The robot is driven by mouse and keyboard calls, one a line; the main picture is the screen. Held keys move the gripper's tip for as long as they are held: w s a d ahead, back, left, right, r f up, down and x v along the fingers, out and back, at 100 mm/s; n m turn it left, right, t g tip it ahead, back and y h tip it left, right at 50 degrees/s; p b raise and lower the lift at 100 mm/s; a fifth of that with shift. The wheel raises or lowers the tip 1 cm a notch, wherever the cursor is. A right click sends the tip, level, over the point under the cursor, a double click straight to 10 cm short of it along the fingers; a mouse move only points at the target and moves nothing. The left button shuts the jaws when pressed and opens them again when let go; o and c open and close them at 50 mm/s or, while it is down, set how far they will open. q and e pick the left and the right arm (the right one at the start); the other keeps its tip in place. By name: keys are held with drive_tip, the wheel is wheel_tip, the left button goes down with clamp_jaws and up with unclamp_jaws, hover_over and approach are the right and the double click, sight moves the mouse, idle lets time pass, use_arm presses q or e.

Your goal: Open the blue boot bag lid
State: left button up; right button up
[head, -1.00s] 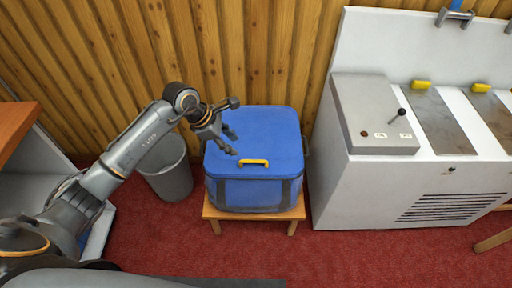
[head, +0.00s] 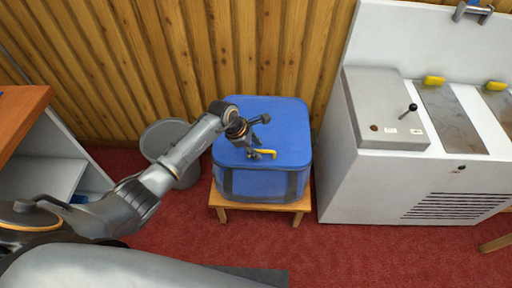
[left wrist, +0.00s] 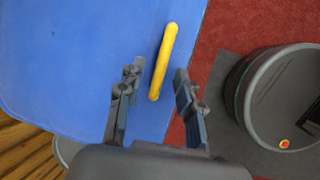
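The blue boot bag (head: 280,130) stands on a small wooden stool, its lid lying closed. A yellow handle (left wrist: 163,62) sits near the lid's front edge; in the head view only part of it shows (head: 267,153) beside my gripper. My left gripper (head: 252,153) is over the lid at the handle. In the left wrist view its two fingers (left wrist: 155,103) are apart, one on each side of the handle's near end, with a gap to it. My right gripper is in neither view.
A grey bin (head: 168,140) stands left of the stool (head: 262,206). A white machine (head: 380,185) with a lever and yellow handles stands close on the right. A wooden wall (head: 190,60) is behind. Red carpet lies in front.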

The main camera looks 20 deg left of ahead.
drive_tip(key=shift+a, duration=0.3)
use_arm(q)
clamp_jaws()
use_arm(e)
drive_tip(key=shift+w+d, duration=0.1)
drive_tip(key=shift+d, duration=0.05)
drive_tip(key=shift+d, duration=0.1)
use_arm(q)
drive_tip(key=shift+w, duration=0.1)
